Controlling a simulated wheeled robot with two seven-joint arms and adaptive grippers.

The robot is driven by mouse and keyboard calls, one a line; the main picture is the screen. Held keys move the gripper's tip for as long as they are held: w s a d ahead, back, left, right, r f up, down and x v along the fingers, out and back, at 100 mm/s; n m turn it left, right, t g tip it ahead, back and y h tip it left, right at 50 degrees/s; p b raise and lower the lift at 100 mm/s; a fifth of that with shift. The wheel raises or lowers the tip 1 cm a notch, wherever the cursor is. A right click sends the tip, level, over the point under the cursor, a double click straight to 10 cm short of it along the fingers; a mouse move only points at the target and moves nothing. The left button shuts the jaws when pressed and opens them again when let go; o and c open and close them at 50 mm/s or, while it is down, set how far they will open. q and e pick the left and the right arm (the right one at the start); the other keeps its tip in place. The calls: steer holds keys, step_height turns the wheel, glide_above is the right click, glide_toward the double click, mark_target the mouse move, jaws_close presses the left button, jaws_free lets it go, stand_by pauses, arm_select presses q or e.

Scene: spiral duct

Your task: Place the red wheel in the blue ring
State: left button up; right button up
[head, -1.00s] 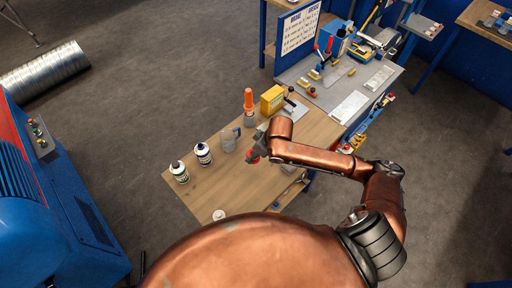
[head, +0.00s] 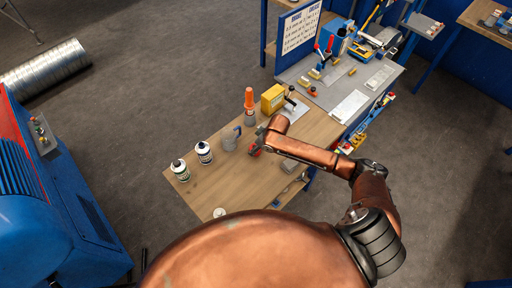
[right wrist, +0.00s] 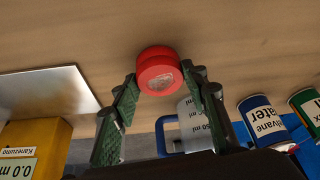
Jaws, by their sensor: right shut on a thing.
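The red wheel (right wrist: 158,72) is between the two green-padded fingertips of my right gripper (right wrist: 160,88) in the right wrist view. The gripper is shut on it, and the wooden tabletop shows behind it. In the head view, the red wheel (head: 255,150) shows small beside my right gripper (head: 260,142), over the wooden table. A small blue spot (head: 275,204) near the table's front edge may be the blue ring; it is too small to be sure. My left gripper is not in view.
On the wooden table (head: 205,190) stand two labelled bottles (head: 204,153), a clear jug with a blue handle (head: 231,139), an orange-topped bottle (head: 249,105) and a yellow box (head: 272,98). A metal plate (right wrist: 45,95) lies beside the box. The left front tabletop is mostly clear.

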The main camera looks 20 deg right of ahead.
steer(key=shift+f, duration=0.1)
steer(key=o, duration=1.3)
steer(key=shift+c, duration=0.2)
